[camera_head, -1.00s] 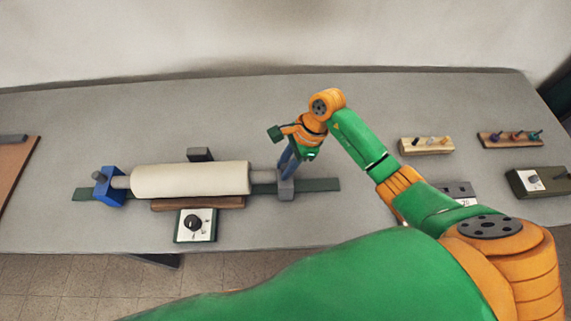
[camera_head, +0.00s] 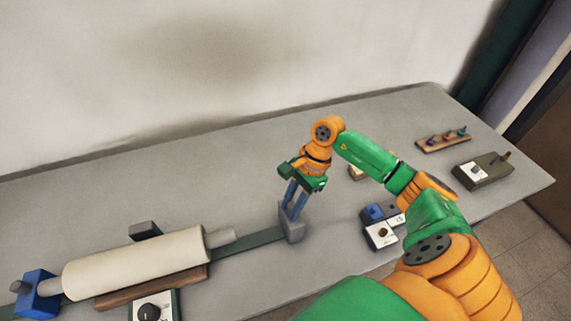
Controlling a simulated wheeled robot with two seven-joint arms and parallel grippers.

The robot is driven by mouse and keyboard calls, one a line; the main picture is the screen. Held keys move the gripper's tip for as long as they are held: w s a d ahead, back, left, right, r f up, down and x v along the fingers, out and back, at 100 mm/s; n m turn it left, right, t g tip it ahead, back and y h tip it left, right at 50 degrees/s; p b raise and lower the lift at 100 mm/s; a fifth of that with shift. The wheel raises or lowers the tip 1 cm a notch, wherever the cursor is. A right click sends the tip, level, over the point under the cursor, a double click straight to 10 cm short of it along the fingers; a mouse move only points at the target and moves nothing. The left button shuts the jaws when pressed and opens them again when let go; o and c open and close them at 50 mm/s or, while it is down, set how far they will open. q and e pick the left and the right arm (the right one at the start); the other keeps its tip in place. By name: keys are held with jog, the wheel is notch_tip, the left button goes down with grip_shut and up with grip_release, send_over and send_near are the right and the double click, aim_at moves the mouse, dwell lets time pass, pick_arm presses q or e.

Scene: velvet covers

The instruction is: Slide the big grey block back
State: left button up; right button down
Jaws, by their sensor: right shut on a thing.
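The big grey block (camera_head: 292,230) sits on the dark green rail (camera_head: 255,238), toward its right end. My right gripper (camera_head: 292,206) reaches down from above, its blue fingers shut on the upper part of the block. A cream cylinder (camera_head: 135,263) lies along the rail to the left. A grey stub (camera_head: 221,237) sticks out of its right end, with a gap of bare rail between stub and block. A blue block (camera_head: 37,295) stands at the cylinder's left end. My left gripper is not in view.
A white dial box (camera_head: 153,307) stands in front of the cylinder, and a small dark block (camera_head: 145,230) behind it. Another dial box (camera_head: 381,235), a peg rack (camera_head: 443,140) and an olive box (camera_head: 482,171) stand to the right. The table's back is clear.

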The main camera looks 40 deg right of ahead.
jog(key=c, duration=0.7)
grip_release()
jog(key=shift+d, duration=0.15)
jog(key=shift+o, duration=0.2)
jog(key=shift+s+d, duration=0.15)
jog(key=shift+r, duration=0.15)
jog(key=b+v, duration=0.1)
jog(key=v, duration=0.6)
jog(key=shift+b, duration=0.4)
